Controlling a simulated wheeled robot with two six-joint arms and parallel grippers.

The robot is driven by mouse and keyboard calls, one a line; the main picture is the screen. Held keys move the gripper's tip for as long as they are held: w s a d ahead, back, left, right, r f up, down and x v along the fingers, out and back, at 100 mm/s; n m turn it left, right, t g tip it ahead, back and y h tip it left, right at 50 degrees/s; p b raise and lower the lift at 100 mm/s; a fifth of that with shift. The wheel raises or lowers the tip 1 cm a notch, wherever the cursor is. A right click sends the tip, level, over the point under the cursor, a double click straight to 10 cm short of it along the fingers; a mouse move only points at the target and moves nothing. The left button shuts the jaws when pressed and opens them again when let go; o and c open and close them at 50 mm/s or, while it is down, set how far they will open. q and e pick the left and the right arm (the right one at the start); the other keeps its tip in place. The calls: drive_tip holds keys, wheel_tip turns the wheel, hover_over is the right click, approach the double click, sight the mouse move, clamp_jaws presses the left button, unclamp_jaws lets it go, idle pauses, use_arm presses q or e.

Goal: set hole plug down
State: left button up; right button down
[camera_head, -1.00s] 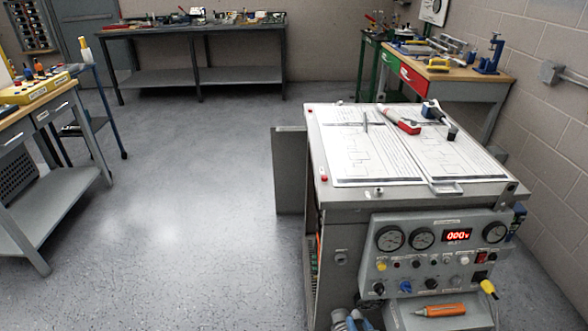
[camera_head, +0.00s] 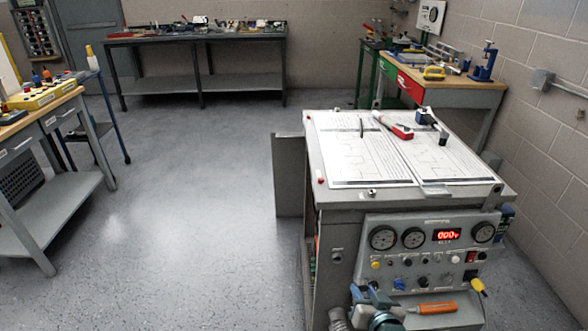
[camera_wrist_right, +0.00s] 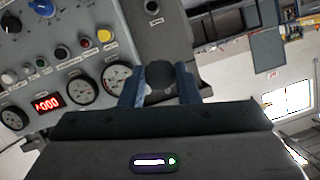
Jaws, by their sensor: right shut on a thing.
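My right gripper (camera_head: 372,294) is in front of the lower left of the grey cabinet's control panel (camera_head: 403,263). In the right wrist view its blue fingers (camera_wrist_right: 160,88) are shut on a dark round hole plug (camera_wrist_right: 160,73). The plug sits between the fingertips, with the panel's dials behind it and to its left. In the head view I cannot make out the plug at the gripper. My left gripper is not in view.
An orange-handled tool (camera_head: 432,308) lies on the ledge below the panel. Printed sheets (camera_head: 365,158), a red-and-white tool (camera_head: 394,126) and a dark clamp-like tool (camera_head: 432,122) lie on the cabinet top. Open floor lies left of the cabinet; a workbench (camera_head: 62,188) stands at far left.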

drive_tip(key=shift+h, duration=0.4)
drive_tip(key=r, duration=0.2)
drive_tip(key=w+r, duration=0.1)
drive_tip(key=r, duration=0.2)
drive_tip(key=d+r+p, duration=0.1)
drive_tip(key=r, duration=0.2)
drive_tip(key=shift+w+r, duration=0.15)
drive_tip(key=shift+w, duration=0.25)
wheel_tip(320, 180, up, 8)
drive_tip(key=d+m+h+p, duration=0.1)
drive_tip(key=d+m, duration=0.1)
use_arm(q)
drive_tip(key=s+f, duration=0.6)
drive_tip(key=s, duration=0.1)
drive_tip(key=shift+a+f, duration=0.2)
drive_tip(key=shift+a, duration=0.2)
use_arm(e)
drive_tip(key=s+a+r+n+g+y, duration=0.1)
drive_tip(key=a+r+n+g+y, duration=0.1)
drive_tip(key=a+n+g+y, duration=1)
drive_tip(key=shift+s+a+n+g+y, duration=0.5)
drive_tip(key=shift+a+n, duration=0.9)
drive_tip(key=shift+n, duration=1.4)
drive_tip(key=w+d+f+m+t+h, duration=0.1)
drive_tip(key=d+f+m+t+h, duration=0.1)
drive_tip(key=d+m+t+h, duration=1.1)
drive_tip(key=d+m, duration=0.2)
drive_tip(key=m, duration=0.2)
drive_tip(key=shift+w+f, duration=0.15)
drive_tip(key=shift+w, duration=0.15)
